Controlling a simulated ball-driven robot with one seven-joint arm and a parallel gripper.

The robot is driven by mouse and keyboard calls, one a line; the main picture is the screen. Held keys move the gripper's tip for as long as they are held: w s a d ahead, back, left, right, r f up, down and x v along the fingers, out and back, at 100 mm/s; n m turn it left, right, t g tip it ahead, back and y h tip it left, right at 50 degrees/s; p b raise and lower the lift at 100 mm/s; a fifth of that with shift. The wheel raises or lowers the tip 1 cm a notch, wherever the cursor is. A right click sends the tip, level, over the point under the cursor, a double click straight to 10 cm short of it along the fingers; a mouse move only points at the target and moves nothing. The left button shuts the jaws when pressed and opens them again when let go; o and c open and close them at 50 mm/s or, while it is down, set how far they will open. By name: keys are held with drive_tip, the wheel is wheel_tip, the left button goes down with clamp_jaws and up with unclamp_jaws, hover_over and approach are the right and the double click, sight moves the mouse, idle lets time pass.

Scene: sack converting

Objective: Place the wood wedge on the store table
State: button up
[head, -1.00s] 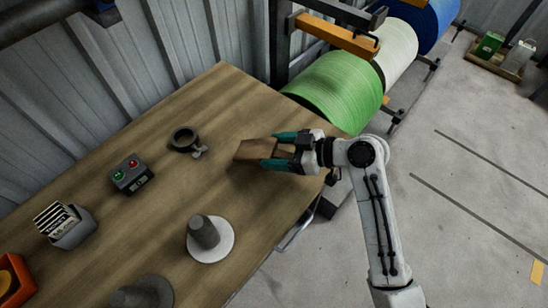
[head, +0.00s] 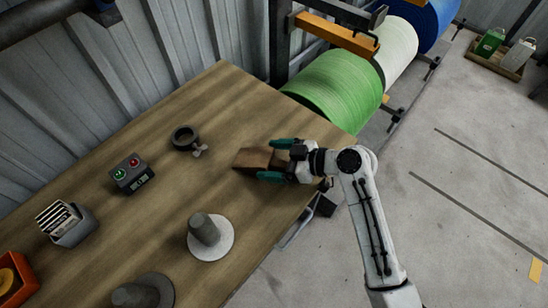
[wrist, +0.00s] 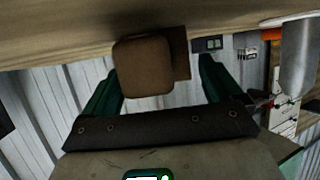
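The wood wedge (head: 252,158) is a brown block on the wooden table (head: 165,200), near its right edge; it looks to be resting on the top. It also shows in the wrist view (wrist: 143,66), close in front of my gripper and between the two teal fingers. My gripper (head: 266,160) is open around the wedge, one finger on each side. In the wrist view a clear gap shows between the wedge and the right finger. The wedge's underside is hidden.
On the table are a dark ring-shaped clamp (head: 184,138), a button box (head: 131,174), a card holder (head: 66,223), a grey cone on a white disc (head: 211,237), another dark cone (head: 143,293) and an orange bin (head: 14,280). Rolls, green one (head: 335,90) nearest, stand beyond the table.

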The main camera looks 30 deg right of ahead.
drive_tip(key=shift+r, duration=0.15)
drive_tip(key=b+v, duration=0.1)
drive_tip(key=v, duration=1.1)
